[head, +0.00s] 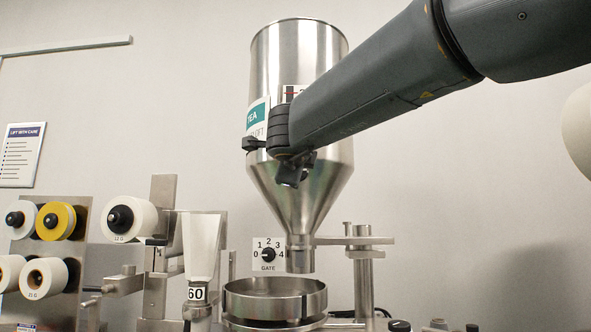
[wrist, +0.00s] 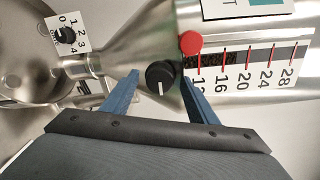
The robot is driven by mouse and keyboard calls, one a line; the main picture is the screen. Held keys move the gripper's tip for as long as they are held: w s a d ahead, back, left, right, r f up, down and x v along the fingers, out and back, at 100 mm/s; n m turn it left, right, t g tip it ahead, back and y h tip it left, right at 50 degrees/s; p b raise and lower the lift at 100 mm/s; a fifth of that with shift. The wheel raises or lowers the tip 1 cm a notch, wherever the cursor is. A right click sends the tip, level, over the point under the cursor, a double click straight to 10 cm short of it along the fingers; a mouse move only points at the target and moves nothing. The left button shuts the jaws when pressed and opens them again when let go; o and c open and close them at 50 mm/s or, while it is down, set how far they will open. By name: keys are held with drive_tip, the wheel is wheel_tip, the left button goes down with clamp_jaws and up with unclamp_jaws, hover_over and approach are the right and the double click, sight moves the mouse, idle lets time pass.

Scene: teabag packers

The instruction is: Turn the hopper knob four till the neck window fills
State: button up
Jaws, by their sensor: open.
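The steel hopper (head: 300,50) stands in the middle of the head view, its cone narrowing to a neck (head: 300,262). In the wrist view a round black knob (wrist: 160,77) with a white pointer mark sits on the hopper. My gripper (wrist: 158,80) is open, its blue fingers on either side of this knob; contact cannot be told. A dark window strip (wrist: 235,58) with red marks and numbers up to 28 runs along the hopper. A GATE dial (head: 268,254), marked 0 to 4, also shows in the wrist view (wrist: 66,35); its pointer is unclear.
A red disc (wrist: 190,43) sits by the window strip, close to one finger. A round steel pan (head: 275,302) stands below the neck. Several reels (head: 56,221) are at the left. A steel post (head: 364,285) stands right of the neck.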

drive_tip(key=s, duration=0.7)
drive_tip(key=shift+s+b, duration=0.35)
drive_tip(key=shift+b, duration=0.1)
drive_tip(key=shift+a, duration=0.15)
